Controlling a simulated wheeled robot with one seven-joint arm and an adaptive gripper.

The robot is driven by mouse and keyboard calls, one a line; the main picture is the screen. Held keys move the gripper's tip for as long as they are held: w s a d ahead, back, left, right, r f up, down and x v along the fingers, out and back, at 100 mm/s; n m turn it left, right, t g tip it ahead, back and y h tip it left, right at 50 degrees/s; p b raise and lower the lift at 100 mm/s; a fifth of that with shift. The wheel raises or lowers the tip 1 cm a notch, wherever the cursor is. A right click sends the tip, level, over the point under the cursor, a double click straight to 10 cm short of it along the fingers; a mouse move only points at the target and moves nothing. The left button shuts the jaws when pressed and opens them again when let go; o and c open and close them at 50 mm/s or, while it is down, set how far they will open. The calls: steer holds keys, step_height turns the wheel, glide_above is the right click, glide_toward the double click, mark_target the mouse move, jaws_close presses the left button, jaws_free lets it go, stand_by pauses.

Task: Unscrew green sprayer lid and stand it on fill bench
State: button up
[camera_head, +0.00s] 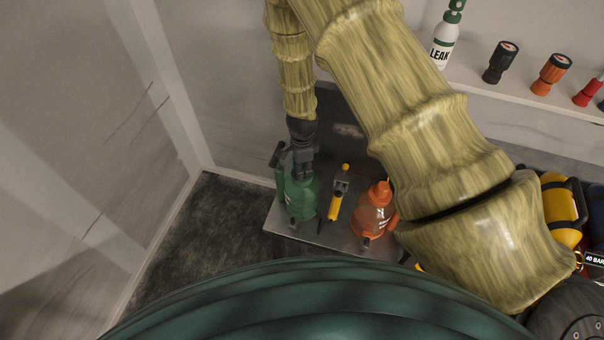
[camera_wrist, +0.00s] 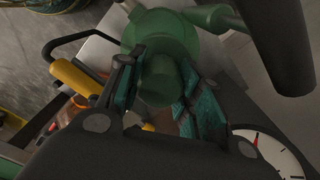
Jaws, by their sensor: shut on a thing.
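The green sprayer (camera_head: 301,196) stands on the grey metal bench (camera_head: 285,222) at the left in the head view. My gripper (camera_head: 302,172) reaches down onto its top from above. In the wrist view the green sprayer (camera_wrist: 185,35) fills the top middle, and its round green lid (camera_wrist: 160,78) sits between the two teal finger pads of my gripper (camera_wrist: 163,98). The fingers are shut on the lid. Whether the lid is loose on its thread cannot be told. Which surface is the fill bench is not clear.
A yellow tool (camera_head: 336,202) stands just right of the green sprayer, then an orange sprayer (camera_head: 374,211). A shelf (camera_head: 480,84) at upper right holds a green-and-white spray bottle (camera_head: 444,42) and several torches. Dark floor (camera_head: 205,235) is clear at left.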

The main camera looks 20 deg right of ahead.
steer(key=n, duration=0.4)
steer(key=shift+n, duration=0.4)
steer(key=n+b, duration=0.1)
steer(key=n, duration=1.1)
steer(key=o, duration=0.7)
steer(key=shift+n, duration=0.7)
steer(key=o, duration=0.5)
